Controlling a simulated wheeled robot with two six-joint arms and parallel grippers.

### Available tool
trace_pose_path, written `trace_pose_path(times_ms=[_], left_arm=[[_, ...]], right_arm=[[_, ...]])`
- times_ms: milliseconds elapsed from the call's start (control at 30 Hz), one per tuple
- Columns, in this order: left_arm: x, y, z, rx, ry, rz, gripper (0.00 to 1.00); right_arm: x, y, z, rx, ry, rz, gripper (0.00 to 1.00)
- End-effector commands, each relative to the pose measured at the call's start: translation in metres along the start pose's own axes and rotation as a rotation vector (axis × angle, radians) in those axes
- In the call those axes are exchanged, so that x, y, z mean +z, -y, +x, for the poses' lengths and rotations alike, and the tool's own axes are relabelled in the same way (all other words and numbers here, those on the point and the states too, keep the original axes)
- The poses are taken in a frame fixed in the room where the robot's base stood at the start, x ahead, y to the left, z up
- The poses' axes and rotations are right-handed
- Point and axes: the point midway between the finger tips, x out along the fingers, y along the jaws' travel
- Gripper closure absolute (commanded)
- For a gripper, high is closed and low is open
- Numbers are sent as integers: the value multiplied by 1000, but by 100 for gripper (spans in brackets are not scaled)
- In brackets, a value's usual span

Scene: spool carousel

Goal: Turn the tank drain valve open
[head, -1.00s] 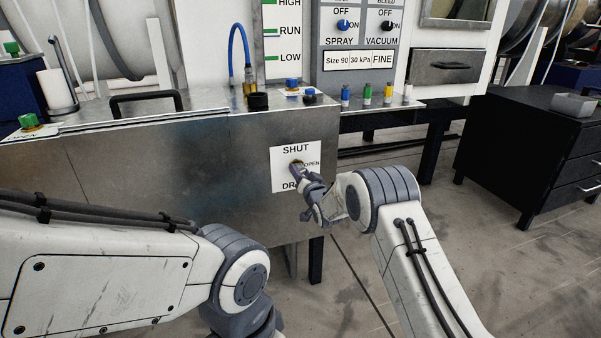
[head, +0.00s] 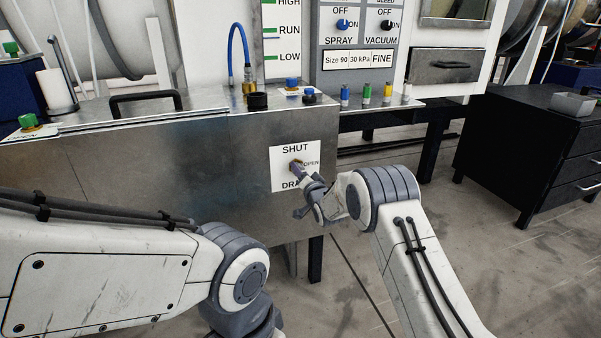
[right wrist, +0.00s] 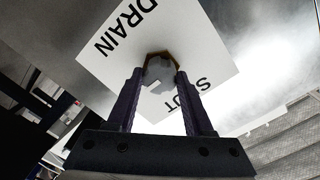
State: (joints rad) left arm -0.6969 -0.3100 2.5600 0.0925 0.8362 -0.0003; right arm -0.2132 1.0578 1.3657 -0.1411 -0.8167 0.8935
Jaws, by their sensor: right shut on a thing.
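The drain valve (head: 296,163) is on the metal tank's front, in the middle of a white label (head: 283,177) reading SHUT at the top, OPEN at the right and DRAIN at the bottom. My right gripper (head: 299,167) is at the valve and shut on its handle, covering much of it. In the right wrist view, the valve (right wrist: 160,72) has a dark brass-coloured rim and sits between the two finger ends. The handle's exact angle is hard to tell. My left gripper is out of view; only its arm shows at the lower left.
The metal tank (head: 150,165) has a black handle (head: 146,101) and several coloured caps on top. A panel with SPRAY and VACUUM knobs (head: 388,27) stands behind. A black drawer cabinet (head: 510,150) is at the right. Open floor lies between tank and cabinet.

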Motion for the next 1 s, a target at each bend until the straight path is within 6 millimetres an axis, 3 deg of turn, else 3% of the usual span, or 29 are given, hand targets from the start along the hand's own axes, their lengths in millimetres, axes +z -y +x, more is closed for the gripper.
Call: trace_pose_path(times_ms=[67,100,167,200,633,1000], left_arm=[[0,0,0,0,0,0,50],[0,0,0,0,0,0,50],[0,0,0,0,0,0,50],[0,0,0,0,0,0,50],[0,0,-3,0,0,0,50],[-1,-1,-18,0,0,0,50]], right_arm=[[-4,-1,0,1,-8,4,100],[-4,-1,0,1,-8,4,45],[-4,0,0,1,-8,4,22],[-3,0,0,1,-7,3,18],[-2,0,-7,2,-1,1,18],[-3,0,-66,4,-2,1,18]])
